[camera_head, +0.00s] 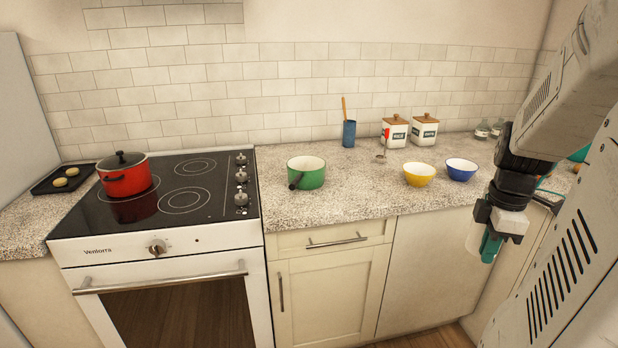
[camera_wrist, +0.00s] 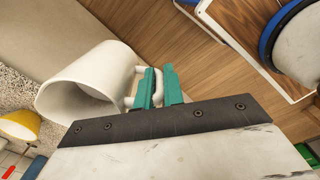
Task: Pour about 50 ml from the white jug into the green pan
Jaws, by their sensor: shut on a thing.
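The white jug (camera_wrist: 85,85) fills the left of the wrist view. Its handle is between the teal fingers of my gripper (camera_wrist: 160,88), which is shut on it. Its contents cannot be seen. In the head view my gripper (camera_head: 490,245) hangs at the right, in front of the counter edge, and only a pale sliver of the jug (camera_head: 474,240) shows beside it. The green pan (camera_head: 308,174) stands upright on the counter, right of the stove, well left of my gripper. Its dark handle points toward the front left, and its inside looks pale.
A yellow bowl (camera_head: 419,174) and a blue bowl (camera_head: 461,169) stand between the pan and my gripper. Behind them are a blue utensil holder (camera_head: 349,134) and two canisters (camera_head: 395,132). A red pot (camera_head: 124,175) sits on the stove (camera_head: 185,195). The counter in front of the pan is clear.

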